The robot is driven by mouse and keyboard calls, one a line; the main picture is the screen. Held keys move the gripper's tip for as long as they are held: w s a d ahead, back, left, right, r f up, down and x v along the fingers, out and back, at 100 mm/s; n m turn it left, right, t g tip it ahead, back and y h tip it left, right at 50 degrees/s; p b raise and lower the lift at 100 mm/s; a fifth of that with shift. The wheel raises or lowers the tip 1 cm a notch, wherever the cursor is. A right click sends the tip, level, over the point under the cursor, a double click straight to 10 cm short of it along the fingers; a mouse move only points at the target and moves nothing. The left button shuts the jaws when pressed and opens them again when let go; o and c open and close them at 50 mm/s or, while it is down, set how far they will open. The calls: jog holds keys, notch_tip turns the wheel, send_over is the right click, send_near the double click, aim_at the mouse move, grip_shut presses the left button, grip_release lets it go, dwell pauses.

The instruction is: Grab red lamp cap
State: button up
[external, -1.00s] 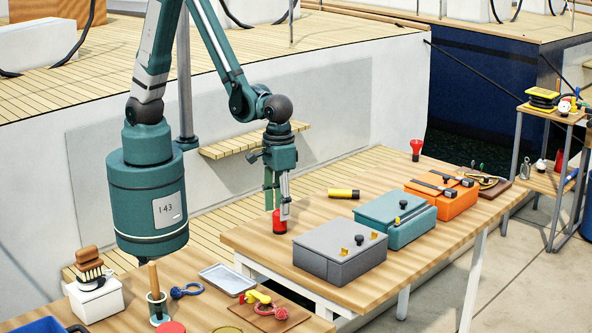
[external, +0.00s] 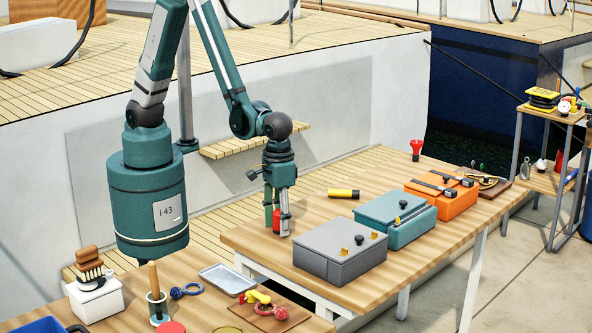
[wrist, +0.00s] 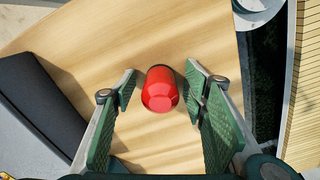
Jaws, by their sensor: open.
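The red lamp cap (wrist: 160,90) stands on the wooden table near its edge, seen from above in the wrist view. My gripper (wrist: 163,88) is open, with one green padded finger on each side of the cap. Gaps show between the cap and both fingers in the wrist view. In the external view the red lamp cap (external: 277,220) shows partly between the fingers of my gripper (external: 277,226), which points down with its tips close to the table top. Part of the cap is hidden by the near finger there.
A grey box (external: 335,255) stands to the right of the gripper, with a teal box (external: 395,222) and an orange box (external: 440,197) beyond it. A yellow and black torch (external: 343,193) lies behind. The table's left edge is close to the cap.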

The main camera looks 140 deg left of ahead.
aim_at(279, 210)
jog(key=shift+c, duration=0.3)
jog(key=c, duration=0.9)
jog(key=shift+r, duration=0.1)
jog(key=shift+r+p, duration=0.85)
jog(key=shift+r, duration=4.05)
